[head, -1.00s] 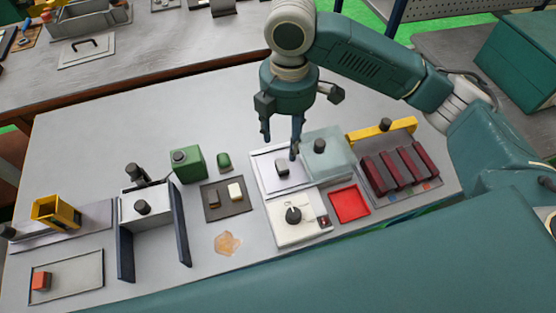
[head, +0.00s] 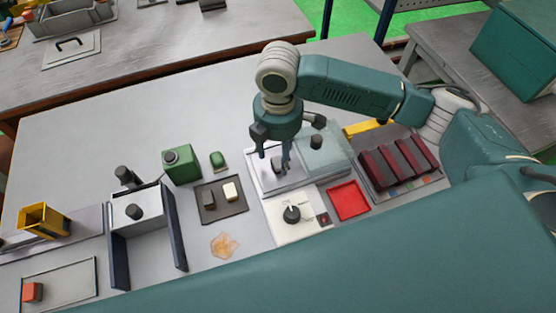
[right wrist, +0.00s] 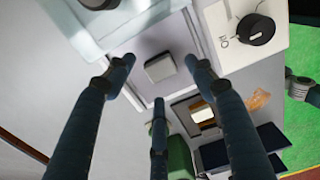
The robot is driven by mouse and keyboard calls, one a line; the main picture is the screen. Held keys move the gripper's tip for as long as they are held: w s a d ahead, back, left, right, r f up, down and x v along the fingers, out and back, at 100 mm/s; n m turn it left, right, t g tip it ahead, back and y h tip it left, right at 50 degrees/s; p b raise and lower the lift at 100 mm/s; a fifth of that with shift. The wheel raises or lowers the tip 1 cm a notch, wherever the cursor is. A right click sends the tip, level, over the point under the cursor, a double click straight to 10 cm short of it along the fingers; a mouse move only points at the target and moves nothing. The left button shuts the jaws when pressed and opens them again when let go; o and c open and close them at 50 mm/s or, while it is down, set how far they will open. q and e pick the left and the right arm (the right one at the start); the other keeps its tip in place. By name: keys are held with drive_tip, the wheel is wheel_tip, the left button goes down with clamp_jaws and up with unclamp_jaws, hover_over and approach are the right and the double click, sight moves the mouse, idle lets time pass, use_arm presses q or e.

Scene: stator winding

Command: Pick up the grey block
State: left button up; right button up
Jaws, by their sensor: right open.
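The grey block (head: 277,169) sits on a pale square plate (head: 256,181), partly hidden by my right gripper's fingers in the head view. In the right wrist view, the block (right wrist: 160,66) shows a light top and lies between the spread fingertips, with gaps on both sides. My right gripper (head: 275,164) points down over the plate, open and empty. Its three dark fingers also show in the right wrist view (right wrist: 158,75). I cannot tell exactly how high the tips are above the plate.
A pale blue-green box with a black knob (head: 325,161) stands close right of the gripper. A white dial unit (head: 303,221) and red tray (head: 348,201) are in front. Dark red bars (head: 400,164) stand right. A dark tray (head: 232,212) with small blocks lies left.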

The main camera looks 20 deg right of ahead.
sight(276, 161)
drive_tip(key=shift+f, duration=1.25)
drive_tip(key=c, duration=1.3)
drive_tip(key=shift+c, duration=0.2)
